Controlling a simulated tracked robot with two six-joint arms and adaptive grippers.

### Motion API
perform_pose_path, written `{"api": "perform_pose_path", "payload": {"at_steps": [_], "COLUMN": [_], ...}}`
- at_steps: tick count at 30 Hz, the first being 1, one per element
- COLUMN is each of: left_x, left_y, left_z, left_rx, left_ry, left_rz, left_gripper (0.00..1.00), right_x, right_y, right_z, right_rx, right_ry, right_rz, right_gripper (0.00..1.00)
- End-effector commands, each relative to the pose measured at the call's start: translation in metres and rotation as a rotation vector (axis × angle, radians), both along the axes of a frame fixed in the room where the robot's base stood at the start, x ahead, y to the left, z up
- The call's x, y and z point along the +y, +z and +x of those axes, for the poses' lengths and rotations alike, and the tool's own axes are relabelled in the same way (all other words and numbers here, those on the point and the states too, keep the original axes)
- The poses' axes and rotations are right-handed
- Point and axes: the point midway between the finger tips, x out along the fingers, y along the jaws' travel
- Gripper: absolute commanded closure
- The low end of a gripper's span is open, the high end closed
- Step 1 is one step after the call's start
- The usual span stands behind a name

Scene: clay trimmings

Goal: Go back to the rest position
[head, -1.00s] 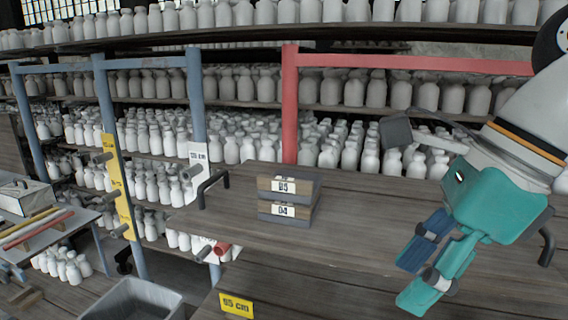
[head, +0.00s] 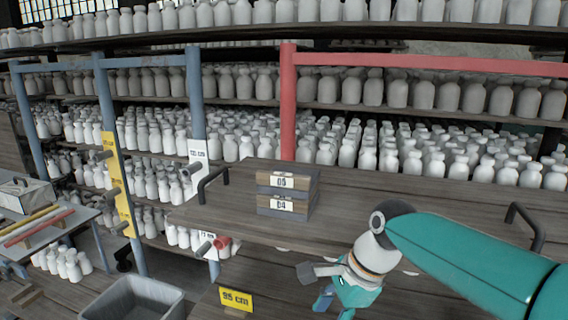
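My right arm comes in from the right. Its gripper (head: 335,303) points down and away from me near the bottom edge, over the lower wooden boards. Its fingers are small and partly hidden by its own housing, so I cannot tell whether they are open or shut. I see nothing held in it. My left gripper is not in view. Two stacked trays labelled 05 (head: 283,181) and 04 (head: 282,204) sit on the upper wooden board, apart from the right gripper.
The wooden board (head: 400,210) carries black handles at left (head: 213,190) and right (head: 524,228). A yellow 95 cm sign (head: 236,300) stands below. A grey bin (head: 133,300) is at the lower left. A red frame (head: 288,110) and shelves of white bottles stand behind.

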Motion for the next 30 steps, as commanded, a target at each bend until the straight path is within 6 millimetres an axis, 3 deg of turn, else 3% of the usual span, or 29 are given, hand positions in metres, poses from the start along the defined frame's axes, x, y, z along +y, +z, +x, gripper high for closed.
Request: {"api": "perform_pose_path", "payload": {"at_steps": [1,5,8,12,15,18,22,24,30], "left_x": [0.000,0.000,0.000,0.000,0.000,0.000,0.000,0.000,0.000], "left_y": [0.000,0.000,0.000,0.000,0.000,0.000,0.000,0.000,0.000], "left_z": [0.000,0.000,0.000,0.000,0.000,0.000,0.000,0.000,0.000], "left_rx": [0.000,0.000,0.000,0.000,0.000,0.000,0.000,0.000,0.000], "left_ry": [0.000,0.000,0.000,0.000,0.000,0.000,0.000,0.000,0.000], "left_rz": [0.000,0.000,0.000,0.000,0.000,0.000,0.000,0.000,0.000], "left_gripper": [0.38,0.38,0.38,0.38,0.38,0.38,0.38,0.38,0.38], "right_x": [-0.001,-0.007,-0.014,-0.027,-0.035,-0.040,-0.043,-0.043,-0.043], "right_y": [-0.046,-0.145,-0.220,-0.313,-0.361,-0.389,-0.403,-0.406,-0.406], "right_z": [0.005,0.006,-0.011,-0.061,-0.108,-0.150,-0.186,-0.195,-0.195], "right_rx": [-0.001,-0.059,-0.107,-0.178,-0.231,-0.279,-0.323,-0.337,-0.338], "right_ry": [0.068,0.261,0.414,0.638,0.793,0.922,1.032,1.062,1.065], "right_rz": [-0.014,-0.029,-0.040,-0.054,-0.063,-0.073,-0.085,-0.090,-0.091], "right_gripper": [0.53,0.53,0.53,0.53,0.53,0.53,0.53,0.53,0.53]}}
